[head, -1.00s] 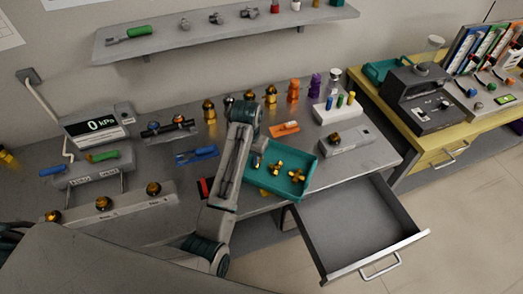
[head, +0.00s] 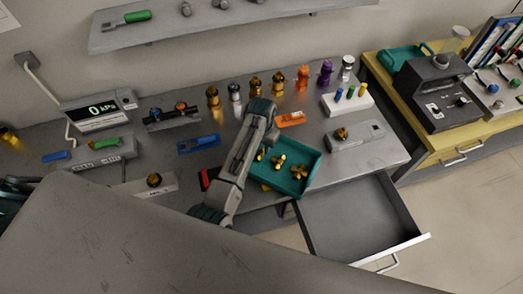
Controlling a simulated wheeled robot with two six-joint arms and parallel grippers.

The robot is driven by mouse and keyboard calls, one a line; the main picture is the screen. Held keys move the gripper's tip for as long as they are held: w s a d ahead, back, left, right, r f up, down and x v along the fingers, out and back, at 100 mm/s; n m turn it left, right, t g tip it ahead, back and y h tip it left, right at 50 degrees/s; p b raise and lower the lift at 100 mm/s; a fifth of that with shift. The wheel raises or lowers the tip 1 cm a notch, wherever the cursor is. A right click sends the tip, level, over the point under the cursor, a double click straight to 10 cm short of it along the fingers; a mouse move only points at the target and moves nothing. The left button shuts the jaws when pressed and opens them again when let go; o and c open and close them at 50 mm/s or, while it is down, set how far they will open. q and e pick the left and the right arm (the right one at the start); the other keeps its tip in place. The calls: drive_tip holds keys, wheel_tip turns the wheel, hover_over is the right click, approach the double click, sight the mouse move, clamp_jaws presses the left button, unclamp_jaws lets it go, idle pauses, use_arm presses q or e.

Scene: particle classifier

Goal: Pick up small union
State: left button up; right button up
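Several brass fittings lie in a teal tray (head: 306,183) at the table's middle right, including a cross-shaped fitting (head: 278,162) and one to its right (head: 299,170). Brass and silver fittings stand in a row behind it, such as a brass one (head: 212,96). I cannot tell which piece is the small union. My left arm reaches up beside the tray's left side. My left gripper (head: 269,134) is near the tray's upper left corner, mostly hidden by the arm; its fingers cannot be made out. My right gripper is not seen.
An open, empty drawer (head: 355,222) juts out at the front right. A gauge reading 0 kPa (head: 100,112) stands at the left. A white block with coloured pegs (head: 347,102) and a grey fixture (head: 355,136) stand right of the tray. My grey body covers the lower left.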

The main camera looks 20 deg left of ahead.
use_arm(q)
drive_tip(key=shift+s+f, duration=0.15)
drive_tip(key=shift+f, duration=0.35)
drive_tip(key=shift+s+f, duration=0.15)
drive_tip(key=shift+f, duration=0.35)
drive_tip(key=shift+w+f, duration=0.1)
drive_tip(key=shift+f, duration=0.05)
clamp_jaws()
